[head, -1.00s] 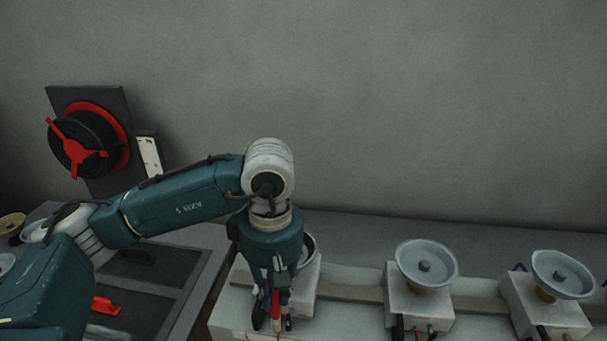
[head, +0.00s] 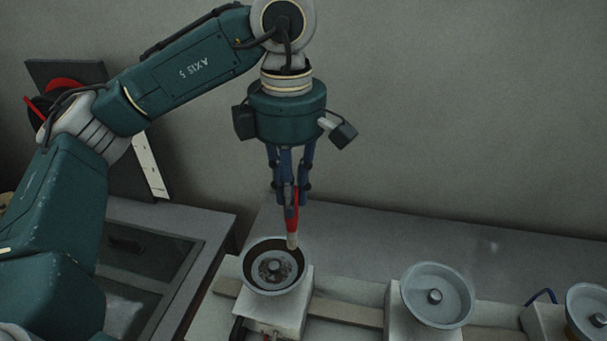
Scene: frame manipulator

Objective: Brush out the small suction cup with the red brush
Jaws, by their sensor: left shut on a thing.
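My left gripper (head: 290,190) points down and is shut on the red brush (head: 295,212). The brush hangs nearly upright, with its pale bristle end down. The bristles are at the back right rim of the leftmost round metal cup (head: 248,282); I cannot tell whether they touch it. This cup has dark patches inside around a central knob and sits on a white block. Two similar cups, a middle one (head: 454,307) and a right one (head: 582,303), look cleaner. I cannot tell by size which is the small suction cup. My right gripper is not in view.
The white blocks stand along a pale bench with a wooden strip (head: 345,311). A grey table with a dark inset panel (head: 150,252) is at the left. A dark panel with a red-and-black reel (head: 62,88) stands behind my left arm. The wall behind is bare.

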